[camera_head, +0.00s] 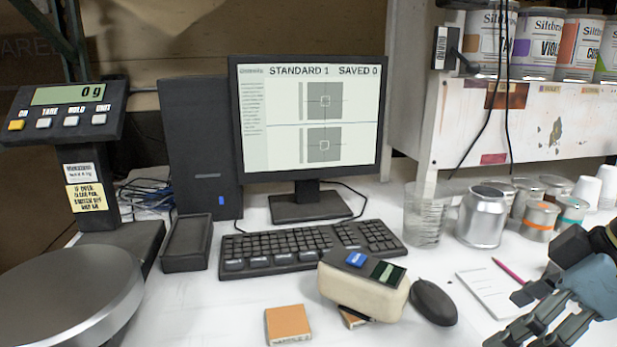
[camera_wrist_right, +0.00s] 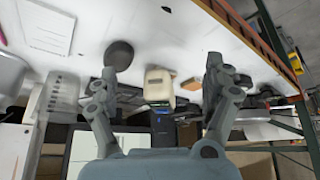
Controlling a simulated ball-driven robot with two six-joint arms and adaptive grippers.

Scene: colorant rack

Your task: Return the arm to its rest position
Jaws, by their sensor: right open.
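My right gripper (camera_head: 522,322) is at the lower right of the head view, above the white table near the notepad. In the right wrist view its two fingers (camera_wrist_right: 160,75) are spread wide with nothing between them. The cream handheld device with a blue button (camera_head: 363,284) sits on the table in front of the keyboard, well left of the gripper. It also shows in the right wrist view (camera_wrist_right: 159,84), beyond the fingers. An orange-tan tile (camera_head: 288,324) lies left of it, and part of another tile (camera_head: 352,318) shows under its front edge. My left gripper is not in view.
A black mouse (camera_head: 433,302) and a notepad (camera_head: 490,293) with a pink pencil (camera_head: 509,271) lie near the right gripper. Metal cans (camera_head: 482,217) and a clear beaker (camera_head: 425,214) stand behind it. A keyboard (camera_head: 310,249), monitor (camera_head: 309,117) and scale (camera_head: 65,295) are further left.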

